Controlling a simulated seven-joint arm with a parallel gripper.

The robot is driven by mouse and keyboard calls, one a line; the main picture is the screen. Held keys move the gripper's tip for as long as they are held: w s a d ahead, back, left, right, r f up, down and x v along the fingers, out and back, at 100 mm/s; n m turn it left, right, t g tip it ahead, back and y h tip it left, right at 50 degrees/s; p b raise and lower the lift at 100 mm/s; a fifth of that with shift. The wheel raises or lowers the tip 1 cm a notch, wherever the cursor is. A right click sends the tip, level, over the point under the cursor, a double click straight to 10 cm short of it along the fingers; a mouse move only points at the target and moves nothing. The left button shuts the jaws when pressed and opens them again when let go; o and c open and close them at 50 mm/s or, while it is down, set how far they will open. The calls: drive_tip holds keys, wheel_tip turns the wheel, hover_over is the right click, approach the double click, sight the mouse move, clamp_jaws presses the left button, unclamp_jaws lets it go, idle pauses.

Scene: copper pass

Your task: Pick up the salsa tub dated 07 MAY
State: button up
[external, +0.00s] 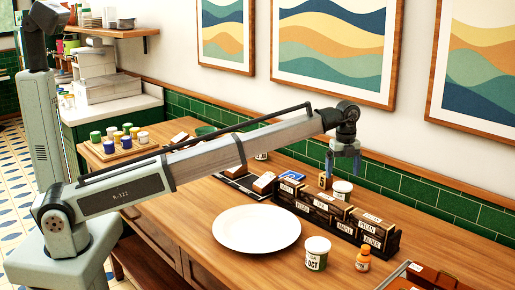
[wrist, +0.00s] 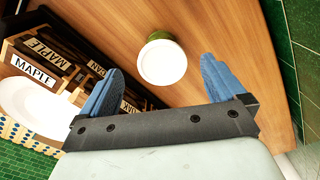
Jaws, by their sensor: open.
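My gripper (external: 343,172) is open and points down behind the rack of boxes; its blue fingers also show in the wrist view (wrist: 161,72). A white-lidded tub (external: 342,187) stands just below it on the table, partly hidden by the rack. In the wrist view this tub (wrist: 162,62) appears between and beyond the fingertips, its lid towards me and a green side showing; no date is readable. A second white-lidded tub (external: 317,254) stands in front of the rack, its label reading OCT. Another tub (external: 260,156) is partly hidden behind my arm. I see no 07 MAY label.
The dark rack (external: 325,222) holds several labelled boxes, some reading MAPLE, close beside the tub below my gripper. A white plate (external: 256,229) and an orange-capped bottle (external: 363,260) are in front. The green tiled wall (external: 430,200) runs behind. Wood right of the tub is bare.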

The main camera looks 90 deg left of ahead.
sight(343, 185)
wheel_tip(343, 185, down, 3)
drive_tip(key=shift+w+d+f, duration=0.1)
drive_tip(key=shift+d+f, duration=0.1)
drive_tip(key=shift+f, duration=0.65)
drive_tip(key=shift+w+d+f, duration=0.1)
drive_tip(key=shift+d+f, duration=0.15)
drive_tip(key=shift+f, duration=0.65)
drive_tip(key=shift+d+f, duration=0.2)
drive_tip(key=shift+f, duration=0.65)
drive_tip(key=shift+c, duration=0.4)
drive_tip(key=shift+r, duration=0.15)
drive_tip(key=c, duration=1.1)
